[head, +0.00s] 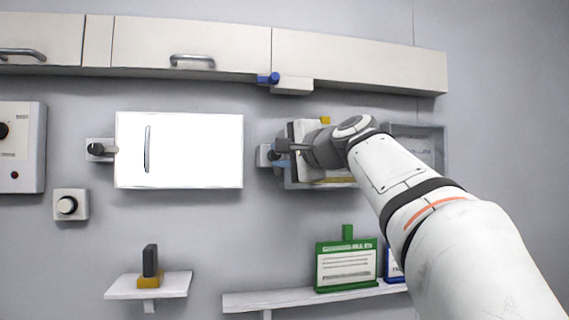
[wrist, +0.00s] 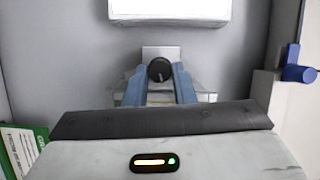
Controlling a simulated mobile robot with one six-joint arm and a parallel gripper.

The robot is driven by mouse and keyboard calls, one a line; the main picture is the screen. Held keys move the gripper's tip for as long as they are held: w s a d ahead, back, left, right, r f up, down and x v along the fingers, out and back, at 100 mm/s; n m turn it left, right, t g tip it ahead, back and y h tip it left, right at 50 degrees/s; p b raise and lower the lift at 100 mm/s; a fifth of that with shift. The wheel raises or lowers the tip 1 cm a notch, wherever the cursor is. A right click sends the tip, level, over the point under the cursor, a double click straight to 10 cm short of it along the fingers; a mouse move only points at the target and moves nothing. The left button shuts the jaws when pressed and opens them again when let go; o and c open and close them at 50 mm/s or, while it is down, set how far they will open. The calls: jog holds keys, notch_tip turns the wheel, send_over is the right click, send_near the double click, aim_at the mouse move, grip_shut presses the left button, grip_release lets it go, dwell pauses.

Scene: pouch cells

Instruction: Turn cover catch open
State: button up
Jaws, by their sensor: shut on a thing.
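The cover (head: 200,150) is a bright white panel on the wall with a slim vertical handle near its left side. Its edge shows at the top of the wrist view (wrist: 168,10). A catch with a dark round knob (wrist: 160,69) on a pale plate sits just right of the cover in the head view; there my gripper mostly hides it. My gripper (wrist: 161,82) is shut on this knob, with one blue finger on each side. My gripper also shows in the head view (head: 278,149). A second dark knob (head: 96,150) on a plate sits at the cover's left edge.
A holder with pale sheets (head: 307,135) is behind my gripper. A blue knob (head: 268,78) on a white block hangs under the upper cabinets (head: 350,62). Below are a green-framed card (head: 346,266) on a shelf (head: 265,299) and a small shelf (head: 120,288) with a black-and-yellow piece.

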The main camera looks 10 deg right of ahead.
jog(key=shift+f+m+t+b, duration=0.2)
jog(key=shift+m+b, duration=0.15)
jog(key=shift+m, duration=0.25)
jog(key=shift+f+m+t+b, duration=0.1)
jog(key=shift+m+t+b, duration=0.1)
jog(key=shift+m+b, duration=0.3)
jog(key=shift+r+m, duration=0.1)
jog(key=shift+m, duration=0.2)
jog(key=o, duration=1)
jog(key=shift+s, duration=0.1)
jog(key=b+v, duration=0.1)
jog(key=v, duration=0.6)
jog(key=shift+s+d+b, duration=0.2)
jog(key=shift+s+b, duration=0.05)
jog(key=shift+b, duration=0.1)
